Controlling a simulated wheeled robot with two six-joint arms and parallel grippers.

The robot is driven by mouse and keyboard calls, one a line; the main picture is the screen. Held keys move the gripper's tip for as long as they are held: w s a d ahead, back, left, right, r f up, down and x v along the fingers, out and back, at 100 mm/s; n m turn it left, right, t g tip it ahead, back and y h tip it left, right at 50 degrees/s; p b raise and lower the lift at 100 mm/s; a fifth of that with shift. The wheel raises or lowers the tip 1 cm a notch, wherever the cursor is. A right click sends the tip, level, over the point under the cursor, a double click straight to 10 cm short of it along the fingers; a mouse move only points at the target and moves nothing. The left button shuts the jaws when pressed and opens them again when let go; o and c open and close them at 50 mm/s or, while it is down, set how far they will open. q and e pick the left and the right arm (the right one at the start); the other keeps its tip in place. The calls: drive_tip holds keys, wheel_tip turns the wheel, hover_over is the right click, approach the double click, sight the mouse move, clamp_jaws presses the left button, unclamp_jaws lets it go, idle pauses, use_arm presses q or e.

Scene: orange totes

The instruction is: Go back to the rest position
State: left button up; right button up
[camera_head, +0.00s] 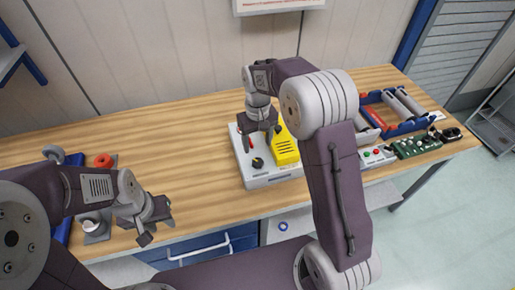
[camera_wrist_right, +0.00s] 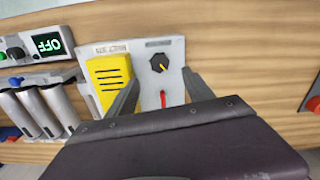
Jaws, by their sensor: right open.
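My right gripper (camera_head: 259,134) hangs over a light grey panel box (camera_head: 262,180) on the wooden workbench, near its black knob (camera_head: 258,162) and yellow block (camera_head: 285,150). In the right wrist view the right gripper (camera_wrist_right: 160,85) is open and empty, its fingers on either side of the box's lower part. The knob (camera_wrist_right: 159,63) with a yellow mark and a red lever (camera_wrist_right: 163,99) show between the fingers. The yellow block (camera_wrist_right: 109,80) lies left of them. My left gripper (camera_head: 156,222) is at the bench's front edge, at the left; its jaw gap is unclear.
A blue rack with grey cylinders (camera_head: 403,103) stands at the bench's right, near a green circuit board (camera_head: 416,145). The bench's back left (camera_head: 165,125) is clear. A blue drawer (camera_head: 205,248) is under the front edge.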

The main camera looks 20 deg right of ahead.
idle(0.4)
drive_tip(key=s+d+r, duration=0.2)
drive_tip(key=s+r, duration=0.1)
drive_tip(key=s, duration=0.2)
drive_tip(key=s+d+f+m+t, duration=0.1)
drive_tip(key=s+f, duration=0.5)
drive_tip(key=s, duration=0.7)
drive_tip(key=shift+d+f+m, duration=0.2)
drive_tip(key=shift+d+m, duration=0.25)
drive_tip(key=shift+m, duration=0.15)
drive_tip(key=shift+s, duration=0.1)
